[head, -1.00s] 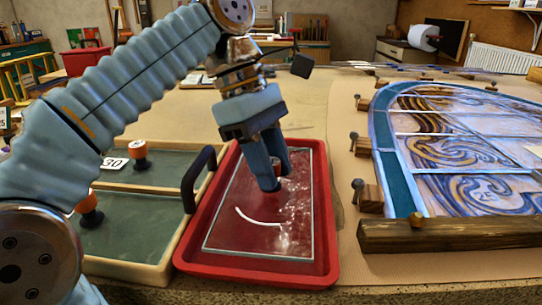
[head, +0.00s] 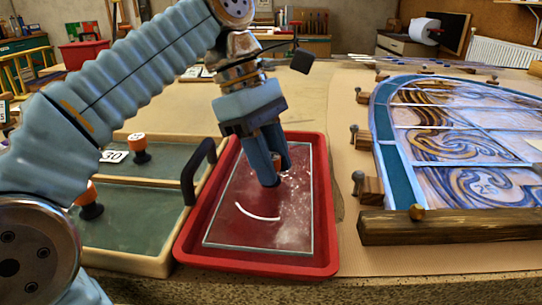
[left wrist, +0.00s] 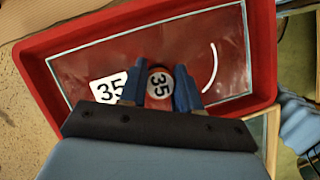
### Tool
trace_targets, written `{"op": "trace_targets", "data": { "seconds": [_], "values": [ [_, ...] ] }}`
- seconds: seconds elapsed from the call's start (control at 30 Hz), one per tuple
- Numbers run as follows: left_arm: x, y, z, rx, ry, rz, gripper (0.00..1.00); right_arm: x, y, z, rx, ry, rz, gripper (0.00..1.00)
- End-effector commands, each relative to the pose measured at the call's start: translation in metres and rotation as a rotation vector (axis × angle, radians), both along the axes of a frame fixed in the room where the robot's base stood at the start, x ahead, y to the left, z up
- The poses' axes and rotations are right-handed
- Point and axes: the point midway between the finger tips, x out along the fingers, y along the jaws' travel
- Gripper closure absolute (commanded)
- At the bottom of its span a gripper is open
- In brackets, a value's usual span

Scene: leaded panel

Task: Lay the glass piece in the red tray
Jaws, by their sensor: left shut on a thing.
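The glass piece (head: 238,185) is a clear rectangular pane with pale edges and a white curved mark. It lies flat within the walls of the red tray (head: 327,215); I cannot tell if it touches the tray floor. In the left wrist view the glass piece (left wrist: 215,45) shows inside the tray rim (left wrist: 264,50), with a white "35" label beside the fingers. My left gripper (head: 271,181) points down over the pane. My right gripper is out of view.
Left of the tray are green-floored wooden trays (head: 150,265) with orange-topped knobs (head: 138,145) and a black handle (head: 195,170) close to my gripper. Right of it lies the leaded panel (head: 465,150) with a wooden bar (head: 460,228) and pegs.

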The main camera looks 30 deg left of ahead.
Motion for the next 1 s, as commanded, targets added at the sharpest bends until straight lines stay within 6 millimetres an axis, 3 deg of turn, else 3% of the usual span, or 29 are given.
{"op": "trace_targets", "data": {
  "seconds": [1.0],
  "values": [
    [-0.0002,-0.0002,-0.0067,0.000,-0.001,-0.001,1.00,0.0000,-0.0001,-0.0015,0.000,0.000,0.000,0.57]
  ]
}}
